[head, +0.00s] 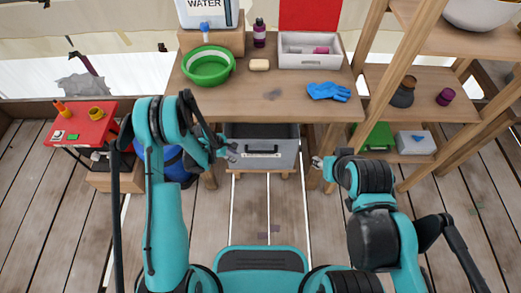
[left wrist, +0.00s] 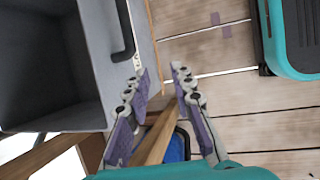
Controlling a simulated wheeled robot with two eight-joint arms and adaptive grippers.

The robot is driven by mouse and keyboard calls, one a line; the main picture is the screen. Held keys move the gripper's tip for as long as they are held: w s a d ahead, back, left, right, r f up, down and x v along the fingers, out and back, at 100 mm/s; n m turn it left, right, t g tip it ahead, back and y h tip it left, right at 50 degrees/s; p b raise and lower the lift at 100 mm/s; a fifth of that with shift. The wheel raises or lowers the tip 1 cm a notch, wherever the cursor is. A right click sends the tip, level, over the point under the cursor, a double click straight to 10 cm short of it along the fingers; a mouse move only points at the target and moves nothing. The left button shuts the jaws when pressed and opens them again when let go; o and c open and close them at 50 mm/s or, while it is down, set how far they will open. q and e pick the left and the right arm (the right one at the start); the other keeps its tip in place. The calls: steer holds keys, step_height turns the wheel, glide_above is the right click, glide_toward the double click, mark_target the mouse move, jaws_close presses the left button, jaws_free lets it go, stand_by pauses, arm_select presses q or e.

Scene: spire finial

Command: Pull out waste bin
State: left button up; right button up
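The waste bin, a grey open-topped box (head: 285,157), sits under the wooden table with a dark handle (head: 262,154) on its front. My left gripper (head: 230,152) is at the bin's left front corner, beside the handle. In the left wrist view, the bin (left wrist: 85,85) fills the left side, with its handle (left wrist: 124,30) just beyond one fingertip. My left gripper (left wrist: 160,72) is open there, with nothing between its fingers. My right gripper (head: 318,162) is right of the bin, near the table's right front leg; its fingers are too small to read.
The wooden table (head: 272,108) holds a green basin (head: 208,66), a white tray (head: 310,62) and blue gloves (head: 328,91). A red side table (head: 82,127) stands left and a wooden shelf (head: 430,87) right. The plank floor (head: 262,215) in front of the bin is clear.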

arm_select(q)
steer(key=b, duration=0.2)
glide_above(260, 152)
steer(key=s+a, duration=0.1)
steer(key=a, duration=0.2)
steer(key=b+x, duration=0.1)
steer(key=x, duration=0.1)
steer(key=d+x, duration=0.1)
steer(key=x, duration=0.1)
steer(key=shift+r+b, duration=0.1)
steer(key=shift+b, duration=0.3)
steer(key=shift+w+d+f, duration=0.1)
steer(key=shift+d+f, duration=0.1)
steer(key=shift+f, duration=0.35)
jaws_close()
